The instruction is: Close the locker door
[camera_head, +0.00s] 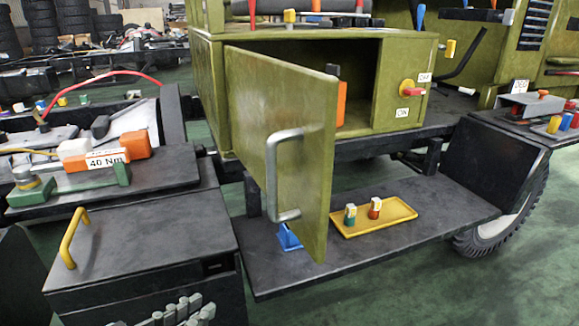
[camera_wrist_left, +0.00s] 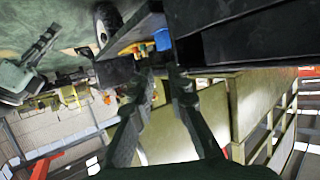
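The olive-green locker door (camera_head: 290,130) stands wide open in the head view, swung out toward me from the left side of the locker (camera_head: 398,80). A grey bar handle (camera_head: 273,175) is on its outer face. My left gripper (camera_head: 180,311) shows only partly at the bottom edge, lower left of the door and apart from the handle. In the left wrist view its two dark fingers (camera_wrist_left: 161,70) have a narrow gap between them with nothing held. Olive panels show beyond the fingers there. My right gripper is not in view.
An orange object (camera_head: 341,104) stands inside the locker. A yellow tray (camera_head: 390,222) with two small coloured pieces lies on the dark step below. A black box with a yellow handle (camera_head: 75,238) is at the lower left. A blue piece (camera_head: 288,238) sits beneath the door.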

